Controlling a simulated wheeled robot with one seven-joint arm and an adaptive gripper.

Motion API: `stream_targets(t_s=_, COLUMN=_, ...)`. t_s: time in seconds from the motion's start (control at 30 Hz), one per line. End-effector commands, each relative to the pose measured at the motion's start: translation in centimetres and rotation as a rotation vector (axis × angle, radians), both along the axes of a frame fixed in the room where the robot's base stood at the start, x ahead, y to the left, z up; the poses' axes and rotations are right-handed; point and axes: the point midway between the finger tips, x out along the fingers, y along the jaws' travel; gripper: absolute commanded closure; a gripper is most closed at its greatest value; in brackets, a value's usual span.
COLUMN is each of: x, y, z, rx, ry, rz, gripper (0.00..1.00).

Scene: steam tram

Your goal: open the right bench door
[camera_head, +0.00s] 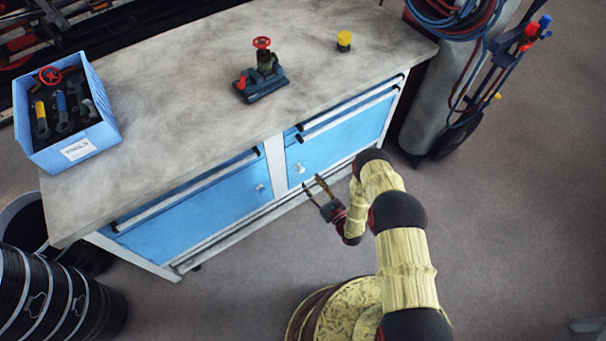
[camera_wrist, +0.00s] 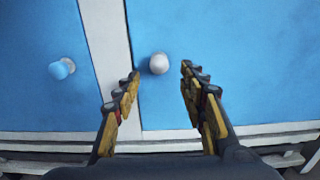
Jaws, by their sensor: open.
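The right bench door (camera_head: 345,136) is a blue panel on the front of the workbench. It looks closed and has a round white knob (camera_head: 299,168) near its left edge. In the wrist view the right door (camera_wrist: 235,60) fills the right side, and its knob (camera_wrist: 158,63) lies just beyond and between my fingertips. My gripper (camera_head: 317,187) is open and empty in front of the right door, low by the knob. The wrist view shows both fingers (camera_wrist: 160,80) apart, with no visible contact on the knob.
The left door (camera_head: 200,210) has its own knob (camera_wrist: 62,68). On the benchtop (camera_head: 190,75) are a blue tool bin (camera_head: 75,150), a red-wheeled valve vise (camera_head: 262,80) and a yellow-topped item (camera_head: 344,41). Dark drums (camera_head: 50,300) stand left; a gas cylinder (camera_head: 440,100) stands right. Floor ahead is clear.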

Motion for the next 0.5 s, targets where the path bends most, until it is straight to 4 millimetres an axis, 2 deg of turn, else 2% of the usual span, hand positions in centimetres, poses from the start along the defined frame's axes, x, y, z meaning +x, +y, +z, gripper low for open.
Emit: stream_targets(t_s=0.5, x=5.5, y=3.9, z=-0.1, rx=-0.002, ry=-0.002, rz=0.005, gripper=0.58)
